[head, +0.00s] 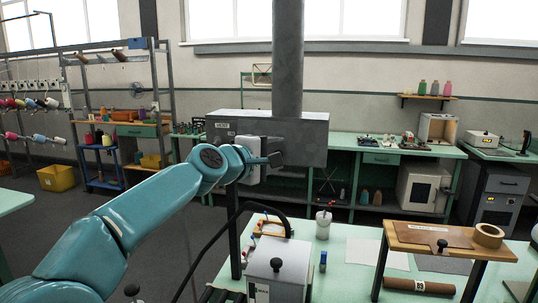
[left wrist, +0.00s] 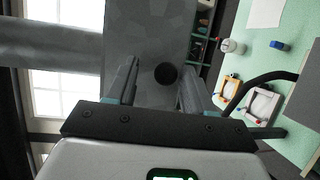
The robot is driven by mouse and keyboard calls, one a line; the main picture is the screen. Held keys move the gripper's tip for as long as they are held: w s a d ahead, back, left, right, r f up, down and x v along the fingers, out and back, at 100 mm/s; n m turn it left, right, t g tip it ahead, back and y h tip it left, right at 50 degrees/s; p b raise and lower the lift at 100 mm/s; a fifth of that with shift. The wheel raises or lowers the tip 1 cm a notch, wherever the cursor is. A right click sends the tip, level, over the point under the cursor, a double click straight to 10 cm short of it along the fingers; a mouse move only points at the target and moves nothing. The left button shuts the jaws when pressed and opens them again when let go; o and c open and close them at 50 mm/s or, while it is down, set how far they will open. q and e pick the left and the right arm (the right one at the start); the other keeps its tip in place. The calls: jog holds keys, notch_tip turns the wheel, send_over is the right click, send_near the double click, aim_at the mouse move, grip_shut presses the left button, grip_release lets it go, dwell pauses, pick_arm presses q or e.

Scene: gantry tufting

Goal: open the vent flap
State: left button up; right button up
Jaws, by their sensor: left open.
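A grey metal box (head: 300,138) hangs under a thick vertical duct (head: 288,55), ahead of me, with a small label too small to read. I take the vent flap to be on its near face (left wrist: 150,30), but no flap edge is clear. A round black knob (left wrist: 166,73) stands on that face in the left wrist view. My left gripper (head: 276,160) is at the face in the head view. In the left wrist view, its open fingers (left wrist: 159,80) lie either side of the knob, with gaps. My right gripper is out of view.
Below is a green table with a light box with a black knob (head: 278,265), a white pot (head: 323,225), a blue bottle (head: 323,261) and a wooden stand (head: 430,240) with a tape roll (head: 489,235). A black curved hose (head: 225,228) rises near my arm. Workbenches line the back wall.

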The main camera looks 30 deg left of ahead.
pick_arm(q)
jog(key=s+a+r+b, duration=0.1)
jog(key=s+b, duration=0.3)
jog(key=s, duration=1.2)
jog(key=shift+a+r, duration=0.4)
jog(key=shift+r, duration=0.1)
jog(key=shift+s, duration=0.1)
